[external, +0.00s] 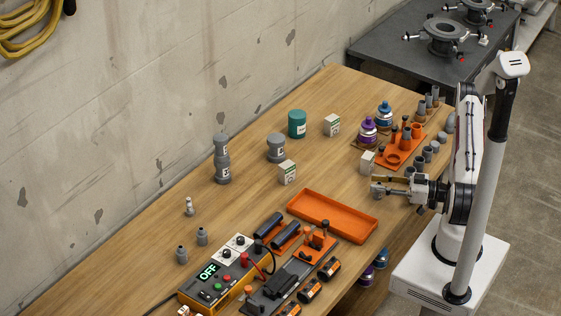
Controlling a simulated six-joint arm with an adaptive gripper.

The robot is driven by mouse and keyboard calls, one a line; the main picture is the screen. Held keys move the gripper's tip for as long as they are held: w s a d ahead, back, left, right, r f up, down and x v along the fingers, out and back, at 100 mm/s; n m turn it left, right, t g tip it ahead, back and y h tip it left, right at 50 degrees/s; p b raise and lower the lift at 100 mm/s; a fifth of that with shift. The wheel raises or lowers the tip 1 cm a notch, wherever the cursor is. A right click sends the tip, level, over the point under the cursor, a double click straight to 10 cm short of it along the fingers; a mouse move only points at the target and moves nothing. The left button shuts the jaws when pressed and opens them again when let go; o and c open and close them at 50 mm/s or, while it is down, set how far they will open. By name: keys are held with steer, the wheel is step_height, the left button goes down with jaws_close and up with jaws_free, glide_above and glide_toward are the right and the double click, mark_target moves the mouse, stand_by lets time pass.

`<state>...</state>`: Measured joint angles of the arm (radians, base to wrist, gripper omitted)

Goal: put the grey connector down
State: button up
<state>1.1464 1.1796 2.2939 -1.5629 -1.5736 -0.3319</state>
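My gripper (380,187) is at the right side of the wooden bench, pointing left, in front of the orange fixture. Its fingers are spread around a small grey piece at their tips, which looks like the grey connector (377,188). It is small and partly covered by the fingers. I cannot tell whether it touches the bench. Other grey fittings stand on the bench: a small pale one (189,206), two short ones (201,236) at the front left, and several along the right edge (427,153).
An empty orange tray (333,216) lies left of my gripper. Purple (368,131) and blue (384,115) bottles and an orange fixture (393,157) are behind. A meter (213,279) reads OFF. Bench centre has free room.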

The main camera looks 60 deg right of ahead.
steer(key=shift+s, duration=0.1)
steer(key=shift+v, duration=0.9)
steer(key=shift+a+v, duration=0.15)
steer(key=shift+v, duration=0.75)
steer(key=shift+a+v, duration=0.1)
steer(key=shift+v, duration=2)
steer(key=shift+a, duration=0.1)
steer(key=o, duration=0.4)
steer(key=shift+o, duration=0.2)
steer(key=shift+r, duration=0.1)
